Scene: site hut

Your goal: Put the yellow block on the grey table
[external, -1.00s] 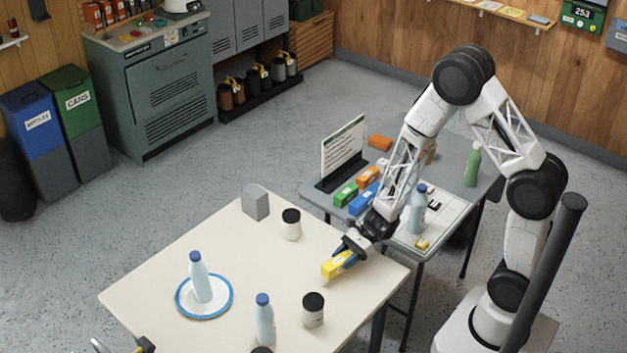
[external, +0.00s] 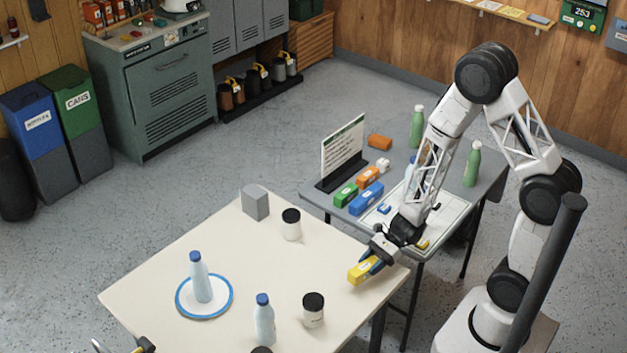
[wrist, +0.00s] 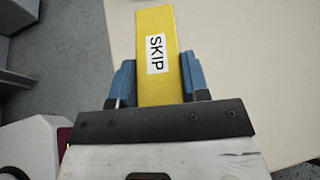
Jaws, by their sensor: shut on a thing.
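The yellow block (external: 362,271) is held in my gripper (external: 373,264) above the right corner of the cream table (external: 250,260). In the wrist view, the yellow block (wrist: 160,60) bears a "SKIP" label and sits between the two blue fingers of my gripper (wrist: 158,82), which are shut on it. The grey table (external: 318,191) stands behind and to the right of the cream table. Part of the grey table is hidden behind my arm.
On the grey table are a sign (external: 342,150), a green block (external: 345,194), a blue block (external: 366,198), orange blocks, a white board (external: 452,212) and green bottles (external: 472,165). Jars, bottles and a plate (external: 183,305) stand on the cream table. The grey table's front-left edge has bare room.

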